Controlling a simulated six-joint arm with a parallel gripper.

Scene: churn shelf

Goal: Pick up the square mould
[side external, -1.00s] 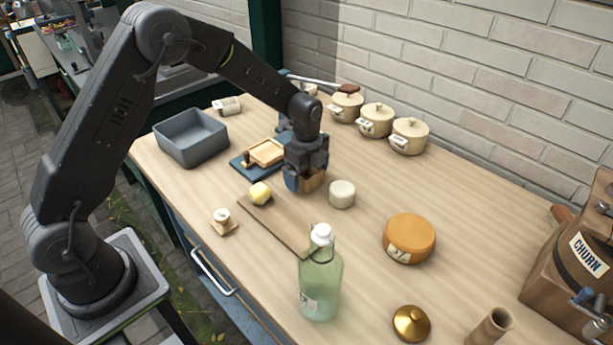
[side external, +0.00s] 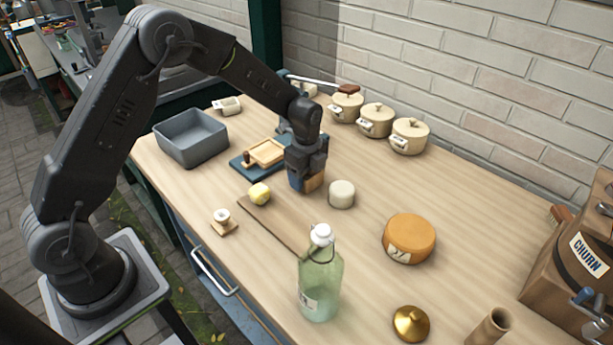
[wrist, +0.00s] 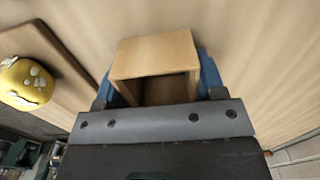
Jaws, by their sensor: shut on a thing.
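The square mould (wrist: 155,55) is a light wooden, box-shaped frame with an open hollow facing the wrist camera. In the side view the mould (side external: 315,182) shows only partly, as a brown patch at my fingers. My gripper (side external: 306,182) points down and is shut on it. In the wrist view a blue finger of my gripper (wrist: 157,85) stands on either side of the mould. The mould is at or just above the table; I cannot tell whether it touches.
A white round cheese (side external: 342,194) stands close right of my gripper. A blue scale-like stand (side external: 258,163) with a wooden tray is behind left. A glass bottle (side external: 320,280) and orange cheese (side external: 409,239) stand nearer the camera.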

